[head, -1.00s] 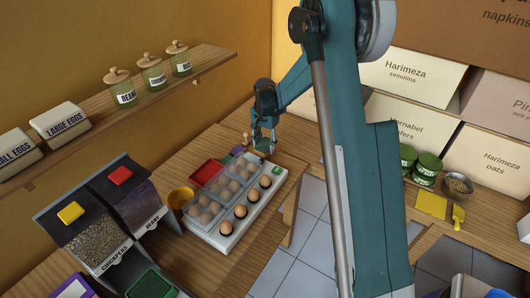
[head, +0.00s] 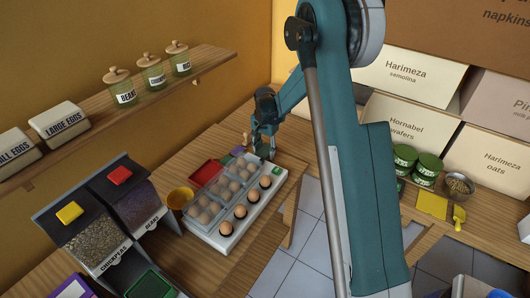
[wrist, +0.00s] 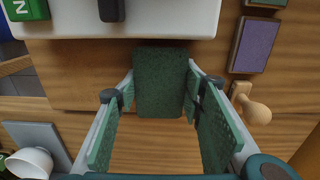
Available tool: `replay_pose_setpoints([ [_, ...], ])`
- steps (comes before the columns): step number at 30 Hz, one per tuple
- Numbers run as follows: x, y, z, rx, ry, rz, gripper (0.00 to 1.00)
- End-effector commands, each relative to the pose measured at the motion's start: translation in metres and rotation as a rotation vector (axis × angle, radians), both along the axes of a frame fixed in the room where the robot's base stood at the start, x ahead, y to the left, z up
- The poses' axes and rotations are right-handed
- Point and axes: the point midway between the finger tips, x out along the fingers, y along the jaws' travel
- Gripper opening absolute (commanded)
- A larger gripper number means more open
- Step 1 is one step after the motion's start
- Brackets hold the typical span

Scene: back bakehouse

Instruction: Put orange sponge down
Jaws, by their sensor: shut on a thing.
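In the wrist view, my gripper (wrist: 157,105) is shut on a block-shaped sponge (wrist: 160,80), one finger on each side. The face turned to the camera is dark green and rough; no orange shows on it. The sponge is over the wooden counter (wrist: 75,75), beside a white tray's edge. I cannot tell whether its underside touches the wood. In the head view, my gripper (head: 264,150) is low at the far end of the egg tray, and the sponge cannot be made out there.
The white egg tray (head: 222,239) lies close by; its edge also shows in the wrist view (wrist: 180,22). A purple block (wrist: 257,45) and a wooden knob (wrist: 255,110) are right of the sponge. A white cup (wrist: 30,163) is at lower left. The counter's edge drops to a tiled floor (head: 309,230).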

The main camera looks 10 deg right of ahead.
Motion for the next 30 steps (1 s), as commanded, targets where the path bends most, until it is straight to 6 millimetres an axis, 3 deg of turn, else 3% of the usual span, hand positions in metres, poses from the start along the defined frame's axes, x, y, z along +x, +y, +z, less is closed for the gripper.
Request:
replay_pose_setpoints([
  [3,0.000,0.000,-0.003,0.000,0.000,0.000,0.23],
  [4,0.000,0.000,-0.003,0.000,0.000,0.000,0.40],
  [7,0.000,0.000,-0.003,0.000,0.000,0.000,0.53],
  [22,0.000,0.000,0.001,0.000,0.000,0.000,0.53],
  [30,0.000,0.000,0.028,0.000,0.000,0.000,0.53],
])
